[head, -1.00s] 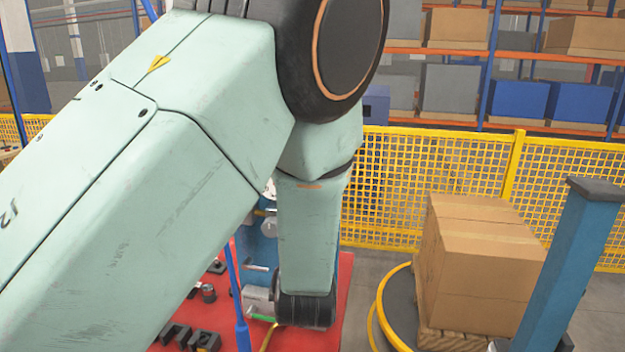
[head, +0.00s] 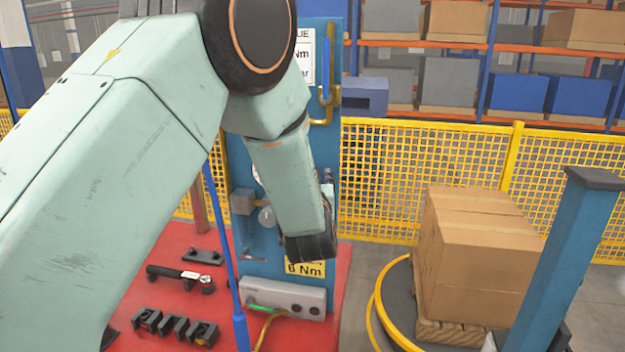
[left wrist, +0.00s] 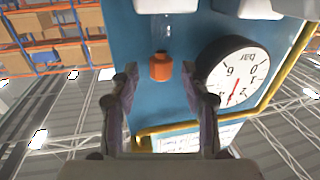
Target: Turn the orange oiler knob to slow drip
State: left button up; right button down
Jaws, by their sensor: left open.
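The knob appears beyond the fingertips; I cannot tell how far, and no contact shows. My right gripper is in no view.
A round white gauge (left wrist: 233,77) sits right beside the knob in the wrist view, with a yellow pipe (left wrist: 185,126) nearby. The head view shows a red pallet deck (head: 140,262) with black fittings, a blue post (head: 560,260) and a cardboard box (head: 475,250).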

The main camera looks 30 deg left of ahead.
pick_arm(q)
jog(key=shift+f, duration=0.1)
jog(key=shift+w+a, duration=0.1)
jog(key=shift+c, duration=0.5)
jog(key=shift+s, duration=0.2)
jog(key=c, duration=0.5)
grip_shut()
